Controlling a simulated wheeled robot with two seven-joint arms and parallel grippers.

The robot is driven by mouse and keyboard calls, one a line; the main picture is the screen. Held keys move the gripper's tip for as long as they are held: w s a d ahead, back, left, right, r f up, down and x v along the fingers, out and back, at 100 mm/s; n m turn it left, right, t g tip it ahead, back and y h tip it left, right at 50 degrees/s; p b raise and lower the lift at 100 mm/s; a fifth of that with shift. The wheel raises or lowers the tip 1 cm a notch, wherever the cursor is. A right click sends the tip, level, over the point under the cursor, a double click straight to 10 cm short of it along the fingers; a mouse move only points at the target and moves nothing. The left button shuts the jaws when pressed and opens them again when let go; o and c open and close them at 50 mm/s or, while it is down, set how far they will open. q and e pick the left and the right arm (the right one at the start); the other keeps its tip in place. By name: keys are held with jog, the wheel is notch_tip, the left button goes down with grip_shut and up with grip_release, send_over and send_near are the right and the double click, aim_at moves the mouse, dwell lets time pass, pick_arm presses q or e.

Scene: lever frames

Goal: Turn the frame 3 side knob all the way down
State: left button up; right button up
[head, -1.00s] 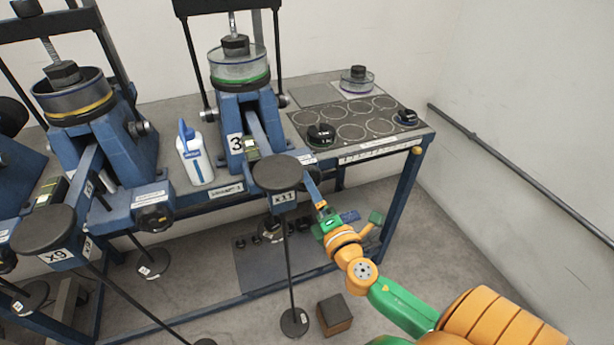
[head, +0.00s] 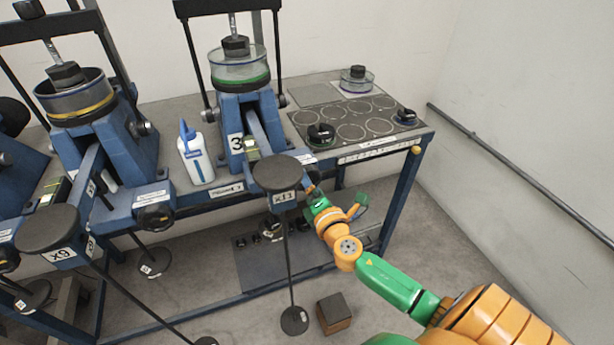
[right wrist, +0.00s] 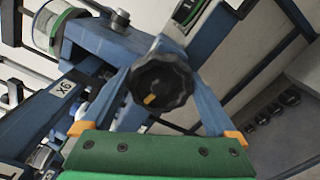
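Frame 3 (head: 234,143) is the blue lever frame with the "3" plate and a clear, green-banded cup on top. Its black side knob (right wrist: 160,82) fills the middle of the right wrist view, with an orange mark near its lower edge. My left gripper is not in view.
The x11 lever end (head: 276,173) hangs just left of my right gripper. A white bottle (head: 196,160) stands on the table between the frames. The tray with round slots (head: 385,143) lies right of frame 3. A brown block (head: 334,314) is on the floor.

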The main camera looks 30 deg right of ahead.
jog(key=shift+w+f, duration=0.1)
jog(key=v, duration=0.6)
dwell(0.4)
jog(key=s+f+m+g+y, duration=0.1)
jog(key=s+f+m+g, duration=0.3)
jog(key=f, duration=0.8)
jog(key=s+f+m+g, duration=0.3)
jog(key=s+f+g, duration=0.15)
jog(key=f, duration=0.75)
jog(key=s+a+f+m+g+y, duration=0.1)
jog(key=s+a+f+m+g, duration=0.1)
jog(key=s, duration=0.6)
jog(key=s+a+f+m+g+y+p, duration=0.1)
jog(key=s+a+f+m+g, duration=0.2)
jog(key=s+f, duration=0.4)
jog(key=s+a+f+m+g+y, duration=0.1)
jog(key=s+a+f+m+g, duration=0.2)
jog(key=s, duration=0.7)
notch_tip(320, 180, down, 2)
jog(key=a+m, duration=0.1)
jog(key=m, duration=0.2)
jog(key=shift+f, duration=0.2)
